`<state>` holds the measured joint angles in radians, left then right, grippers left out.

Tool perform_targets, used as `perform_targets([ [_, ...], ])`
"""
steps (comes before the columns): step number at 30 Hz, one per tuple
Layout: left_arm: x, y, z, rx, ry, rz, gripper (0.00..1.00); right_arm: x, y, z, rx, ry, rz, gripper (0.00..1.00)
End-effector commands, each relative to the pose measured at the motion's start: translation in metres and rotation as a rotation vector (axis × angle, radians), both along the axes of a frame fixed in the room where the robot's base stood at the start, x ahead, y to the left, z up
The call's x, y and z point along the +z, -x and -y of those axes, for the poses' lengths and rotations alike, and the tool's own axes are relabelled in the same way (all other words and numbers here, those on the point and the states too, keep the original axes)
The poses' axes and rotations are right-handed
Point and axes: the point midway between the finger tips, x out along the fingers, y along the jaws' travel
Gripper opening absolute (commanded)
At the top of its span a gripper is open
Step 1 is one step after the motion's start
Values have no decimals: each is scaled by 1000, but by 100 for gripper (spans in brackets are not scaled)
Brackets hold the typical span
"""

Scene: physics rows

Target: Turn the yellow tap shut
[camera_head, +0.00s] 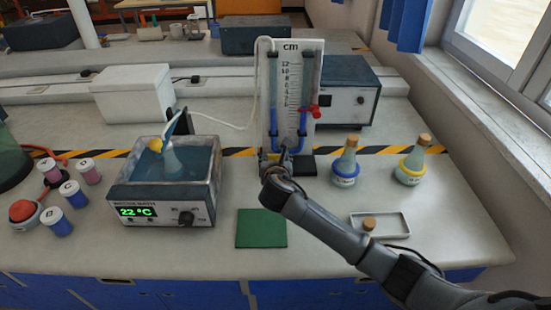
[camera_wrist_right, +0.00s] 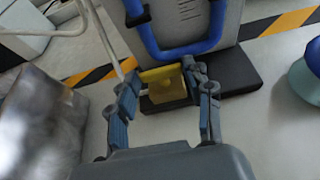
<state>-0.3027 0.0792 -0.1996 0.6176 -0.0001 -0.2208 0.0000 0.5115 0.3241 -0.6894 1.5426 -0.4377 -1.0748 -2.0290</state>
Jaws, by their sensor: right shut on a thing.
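The yellow tap (camera_wrist_right: 168,92) shows in the right wrist view at the foot of the manometer board (camera_head: 295,85), below its blue U-shaped tube. My right gripper (camera_wrist_right: 163,80) has its two fingers on either side of the tap and is shut on it. In the head view the right gripper (camera_head: 273,160) reaches the lower left of the board and hides the tap. The tap's exact turn angle is hard to tell. My left gripper is not in view.
A water bath (camera_head: 125,198) with a flask stands left of the board. Two stoppered flasks (camera_head: 346,165) (camera_head: 411,165) stand to the right, with a white tray (camera_head: 395,232) in front. A white hose (camera_head: 225,122) runs to the board.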

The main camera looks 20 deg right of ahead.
Motion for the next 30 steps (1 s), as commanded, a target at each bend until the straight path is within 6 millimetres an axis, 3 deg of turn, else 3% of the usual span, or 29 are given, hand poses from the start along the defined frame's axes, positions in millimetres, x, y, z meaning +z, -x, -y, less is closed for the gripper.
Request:
perform_targets([
  [8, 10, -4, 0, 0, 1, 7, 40, 2, 0, -3, -80, -1, -3, 19],
  [17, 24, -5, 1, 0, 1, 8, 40, 1, -3, -10, -298, -1, -4, 19],
  [30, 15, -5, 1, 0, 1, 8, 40, -2, -8, -14, -582, 1, -3, 19],
])
